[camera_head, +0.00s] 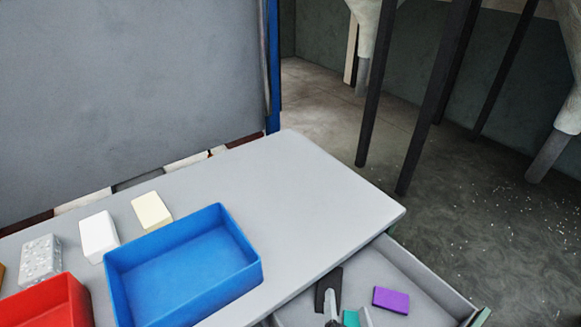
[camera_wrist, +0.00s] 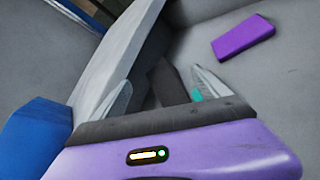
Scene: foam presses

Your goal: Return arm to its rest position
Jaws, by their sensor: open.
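My gripper (camera_wrist: 161,78) is open, with its two pale fingers spread over the open drawer (camera_head: 424,280). Only its fingertips seem to show at the bottom edge of the head view. A black piece (camera_head: 328,287) and a teal piece (camera_head: 351,318) lie in the drawer close to the fingertips. In the wrist view the black piece (camera_wrist: 168,82) shows between the fingers and the teal piece (camera_wrist: 196,94) beside the right finger. I cannot tell whether the fingers touch either. A purple block (camera_head: 391,300) lies apart on the drawer floor, also seen in the wrist view (camera_wrist: 243,38).
The grey table (camera_head: 310,185) holds a blue bin (camera_head: 240,271), a red bin (camera_head: 76,303), a white block (camera_head: 98,235), a cream block (camera_head: 151,210) and a speckled block (camera_head: 41,258). Its far right is clear. Dark posts (camera_head: 415,140) stand beyond.

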